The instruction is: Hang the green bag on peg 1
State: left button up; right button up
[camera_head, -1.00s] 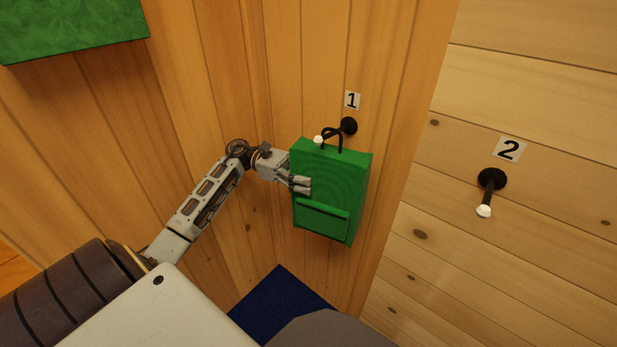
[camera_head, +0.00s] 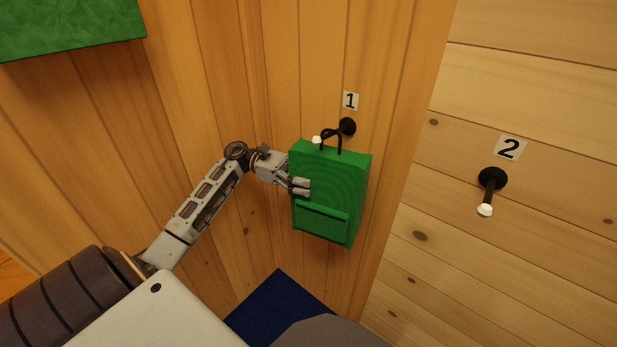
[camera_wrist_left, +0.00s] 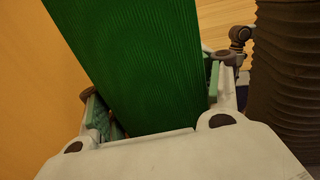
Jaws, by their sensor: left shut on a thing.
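The green bag (camera_head: 332,187) hangs upright against the wooden wall in the head view, with its black loop handle (camera_head: 331,139) at peg 1 (camera_head: 346,127). The loop appears to be around the peg's shaft, behind the white tip. A label reading 1 (camera_head: 351,101) is above the peg. My left gripper (camera_head: 300,186) is shut on the bag's left side. In the left wrist view the green bag (camera_wrist_left: 140,65) fills the space between the fingers of my left gripper (camera_wrist_left: 158,100). The far finger is hidden behind the bag in the head view. My right gripper is not in view.
Peg 2 (camera_head: 491,184), black with a white tip, is empty on the wall at right, under its label (camera_head: 509,148). A green panel (camera_head: 70,25) is at the upper left. A dark blue surface (camera_head: 277,303) lies below the bag.

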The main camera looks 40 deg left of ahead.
aim_at(308, 147)
pick_arm(q)
jog(key=o, duration=2)
jog(key=shift+r, duration=5.05)
